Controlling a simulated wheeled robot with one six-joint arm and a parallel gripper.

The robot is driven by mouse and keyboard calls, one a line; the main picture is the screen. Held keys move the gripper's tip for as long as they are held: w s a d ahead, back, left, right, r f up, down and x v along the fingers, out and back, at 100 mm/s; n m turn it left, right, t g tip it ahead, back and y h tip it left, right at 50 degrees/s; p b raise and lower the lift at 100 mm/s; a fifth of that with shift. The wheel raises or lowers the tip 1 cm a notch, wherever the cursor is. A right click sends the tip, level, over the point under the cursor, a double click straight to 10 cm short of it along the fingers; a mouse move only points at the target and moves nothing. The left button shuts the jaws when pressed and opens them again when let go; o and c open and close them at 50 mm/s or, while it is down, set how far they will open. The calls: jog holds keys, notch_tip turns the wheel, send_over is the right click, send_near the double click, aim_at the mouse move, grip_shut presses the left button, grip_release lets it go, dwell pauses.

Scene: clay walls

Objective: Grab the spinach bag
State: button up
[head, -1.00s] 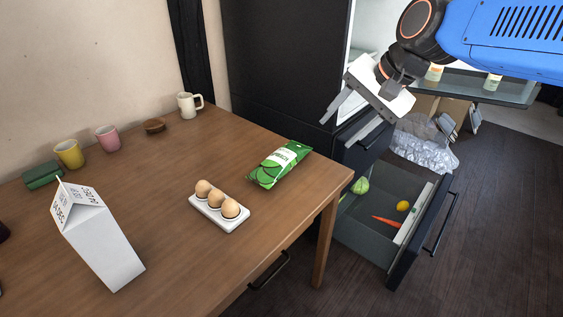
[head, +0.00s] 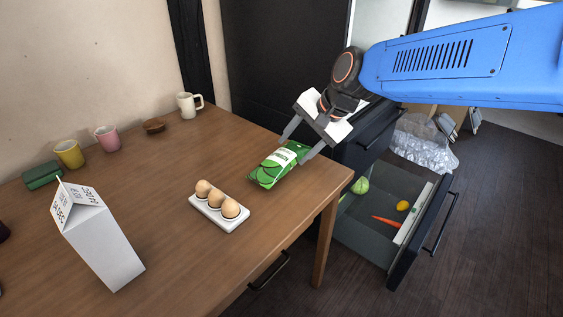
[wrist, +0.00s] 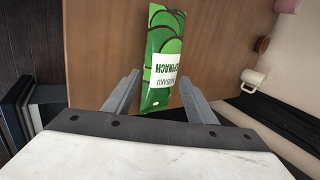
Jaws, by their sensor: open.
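The green spinach bag (head: 276,168) with a white label lies on the wooden table (head: 170,215) near its right edge. My gripper (head: 294,147) is open at the bag's far end, with one finger on each side of it. In the wrist view the bag (wrist: 163,55) stretches away from between the two open fingers of my gripper (wrist: 158,95). The bag's near end lies between them. I see a gap on the left side; the right finger is close to the bag. I cannot tell whether either finger touches it.
An egg tray (head: 222,213) with eggs sits just left of the bag. A white carton (head: 100,245), mugs (head: 187,105) and a brown bowl (head: 154,126) stand farther left. An open drawer (head: 375,235) with vegetables is beside the table's right edge.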

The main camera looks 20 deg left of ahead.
aim_at(288, 155)
jog(key=shift+w+x, duration=0.15)
jog(key=shift+x, duration=1.3)
jog(key=shift+w+x, duration=0.15)
jog(key=shift+x, duration=1.3)
jog(key=c, duration=0.8)
